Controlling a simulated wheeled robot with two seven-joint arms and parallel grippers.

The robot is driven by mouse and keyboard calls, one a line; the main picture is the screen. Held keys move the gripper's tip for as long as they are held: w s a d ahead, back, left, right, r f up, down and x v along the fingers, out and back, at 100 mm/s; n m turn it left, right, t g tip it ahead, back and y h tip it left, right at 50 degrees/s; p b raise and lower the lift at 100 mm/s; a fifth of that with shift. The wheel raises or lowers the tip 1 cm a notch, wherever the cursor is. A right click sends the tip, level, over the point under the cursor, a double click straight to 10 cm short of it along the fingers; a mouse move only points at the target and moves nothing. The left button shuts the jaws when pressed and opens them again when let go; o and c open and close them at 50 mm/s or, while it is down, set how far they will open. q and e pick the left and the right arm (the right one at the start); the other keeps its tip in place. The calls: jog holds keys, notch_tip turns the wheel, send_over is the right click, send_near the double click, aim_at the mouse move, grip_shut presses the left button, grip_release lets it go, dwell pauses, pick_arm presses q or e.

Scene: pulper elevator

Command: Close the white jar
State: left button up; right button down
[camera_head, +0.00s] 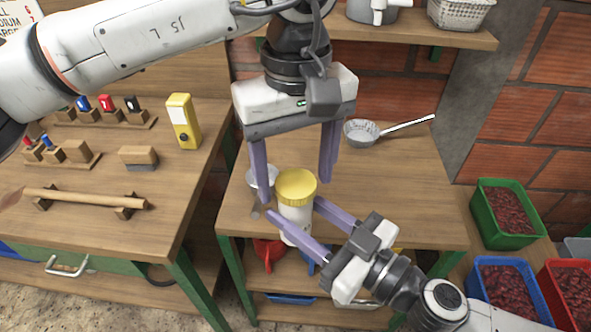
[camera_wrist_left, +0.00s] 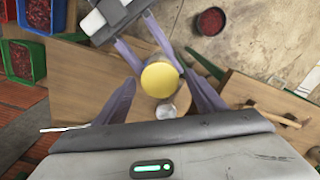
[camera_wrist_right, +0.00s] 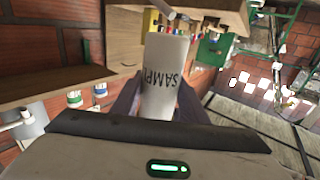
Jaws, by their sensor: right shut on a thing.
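How tightly the lid sits cannot be told. My right gripper (camera_head: 294,208) comes from the lower right and is shut on the jar's body; in the right wrist view the white jar (camera_wrist_right: 164,75) with sample lettering is between its fingers. My left gripper (camera_head: 293,186) points down above the jar, open, its fingers apart on either side of the lid. The yellow lid (camera_wrist_left: 159,79) also shows between them in the left wrist view, with nothing gripped.
A strainer (camera_head: 362,132) with a long handle lies further back. The table's right part is clear. A workbench (camera_head: 90,225) stands at left; crates (camera_head: 505,213) of red fruit are at right.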

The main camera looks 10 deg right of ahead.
pick_arm(q)
jog(key=shift+r, duration=0.1)
jog(key=shift+r, duration=2.15)
jog(key=shift+c, duration=0.4)
jog(key=n, duration=0.3)
jog(key=r+n, duration=0.1)
jog(key=n, duration=0.6)
jog(key=shift+r, duration=0.4)
jog(key=n, duration=0.3)
jog(key=r+n, duration=0.1)
jog(key=n, duration=0.2)
jog(key=shift+n, duration=0.3)
jog(key=n, duration=0.5)
jog(key=shift+r, duration=0.35)
